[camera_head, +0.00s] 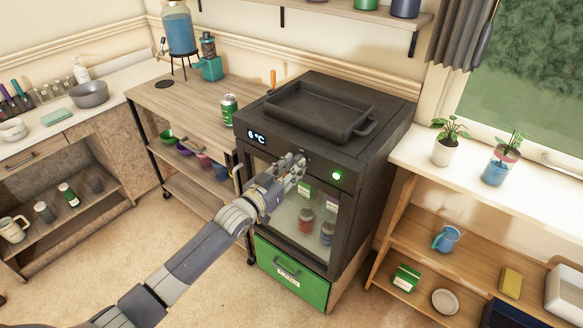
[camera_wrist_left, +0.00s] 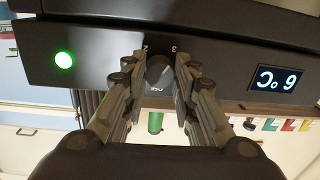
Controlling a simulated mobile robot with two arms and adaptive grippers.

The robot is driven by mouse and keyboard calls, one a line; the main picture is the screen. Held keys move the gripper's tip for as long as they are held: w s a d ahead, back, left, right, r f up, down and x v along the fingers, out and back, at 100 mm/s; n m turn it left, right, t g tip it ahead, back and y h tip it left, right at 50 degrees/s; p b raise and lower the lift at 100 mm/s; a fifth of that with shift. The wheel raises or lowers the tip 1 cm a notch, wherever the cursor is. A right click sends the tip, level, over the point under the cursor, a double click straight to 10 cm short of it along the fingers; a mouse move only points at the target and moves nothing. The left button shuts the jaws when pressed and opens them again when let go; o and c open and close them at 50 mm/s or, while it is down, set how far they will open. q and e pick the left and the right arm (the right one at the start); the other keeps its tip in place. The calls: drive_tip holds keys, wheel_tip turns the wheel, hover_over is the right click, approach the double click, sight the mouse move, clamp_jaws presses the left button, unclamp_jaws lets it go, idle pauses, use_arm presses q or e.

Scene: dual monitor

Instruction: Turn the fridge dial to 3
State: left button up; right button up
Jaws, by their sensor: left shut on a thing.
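The black fridge (camera_head: 362,165) stands in the middle of the head view, with a glass door below its dark control panel. Its lit display (camera_head: 257,136) reads 6 °C and shows upside down in the left wrist view (camera_wrist_left: 276,80). My left gripper (camera_head: 298,160) is at the panel between the display and a green light (camera_head: 337,176). In the left wrist view its fingers are shut on the round black dial (camera_wrist_left: 159,72), one on each side. Small white marks, including a 3, show around the dial. The fingers hide part of it, so its exact setting cannot be told. My right gripper is out of view.
A black tray (camera_head: 318,108) lies on top of the fridge. A green can (camera_head: 229,109) stands on the wooden cart to its left. A green drawer (camera_head: 290,273) is below the fridge door. A shelf with potted plants (camera_head: 449,143) stands to the right.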

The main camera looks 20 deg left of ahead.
use_arm(q)
drive_tip(key=shift+f, duration=0.1)
drive_tip(key=o, duration=1.1)
drive_tip(key=shift+c, duration=0.2)
drive_tip(key=shift+s, duration=0.1)
drive_tip(key=v, duration=1.1)
drive_tip(key=shift+s, duration=0.4)
drive_tip(key=shift+a, duration=0.15)
